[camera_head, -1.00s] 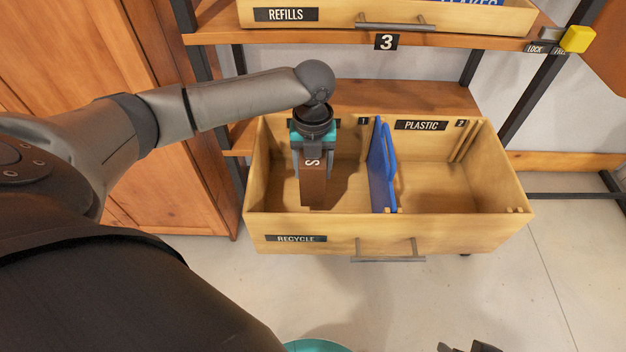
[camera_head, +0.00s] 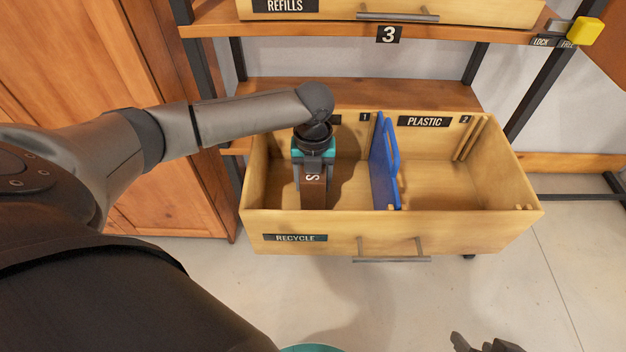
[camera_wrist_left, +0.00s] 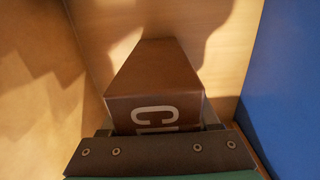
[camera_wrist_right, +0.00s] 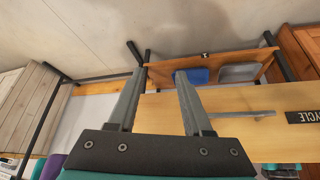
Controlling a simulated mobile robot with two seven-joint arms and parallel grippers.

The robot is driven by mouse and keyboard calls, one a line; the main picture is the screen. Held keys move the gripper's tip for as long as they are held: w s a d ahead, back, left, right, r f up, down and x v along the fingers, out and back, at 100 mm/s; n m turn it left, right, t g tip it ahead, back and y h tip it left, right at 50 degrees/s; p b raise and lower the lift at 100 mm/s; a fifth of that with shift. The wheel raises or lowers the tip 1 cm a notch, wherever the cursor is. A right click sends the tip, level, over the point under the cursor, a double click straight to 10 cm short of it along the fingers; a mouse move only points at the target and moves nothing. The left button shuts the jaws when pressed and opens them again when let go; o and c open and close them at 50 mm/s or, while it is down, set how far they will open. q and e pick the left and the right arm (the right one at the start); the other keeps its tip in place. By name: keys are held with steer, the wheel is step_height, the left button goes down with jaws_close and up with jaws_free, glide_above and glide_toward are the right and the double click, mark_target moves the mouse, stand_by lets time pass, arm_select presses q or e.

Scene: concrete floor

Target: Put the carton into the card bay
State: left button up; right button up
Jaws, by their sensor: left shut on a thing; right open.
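The brown carton (camera_head: 314,187) is in the left compartment of the open RECYCLE drawer (camera_head: 440,232). My left gripper (camera_head: 313,165) is shut on it from above, with the carton's lower part down between the compartment walls. The carton also shows in the left wrist view (camera_wrist_left: 156,100), held between the fingers over the wooden floor; I cannot tell whether it touches the floor. The left compartment's label is mostly hidden behind my left arm. My right gripper (camera_head: 485,345) is at the bottom edge of the head view; it is open and empty in the right wrist view (camera_wrist_right: 160,105).
A blue divider (camera_head: 384,165) separates the left compartment from the empty PLASTIC compartment (camera_head: 435,185) on the right. The REFILLS drawer (camera_head: 400,12) is above, by a yellow lock block (camera_head: 584,31). A wooden cabinet (camera_head: 120,110) stands at the left.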

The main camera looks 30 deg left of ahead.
arm_select(q)
steer(key=o, duration=1.4)
steer(key=shift+f, duration=0.1)
steer(key=shift+c, duration=0.2)
steer(key=shift+r, duration=0.25)
step_height(320, 180, up, 4)
steer(key=shift+f+p, duration=0.15)
steer(key=shift+p, duration=0.95)
step_height(320, 180, up, 7)
steer(key=p, duration=0.3)
steer(key=shift+f, duration=0.2)
steer(key=shift+r+p, duration=0.35)
steer(key=shift+r, duration=0.4)
arm_select(e)
step_height(320, 180, down, 11)
steer(key=s+d+g, duration=0.1)
steer(key=s+g, duration=0.1)
steer(key=shift+s+d+r+g+h, duration=0.15)
steer(key=shift+s+g+h, duration=0.15)
steer(key=shift+s+g, duration=0.1)
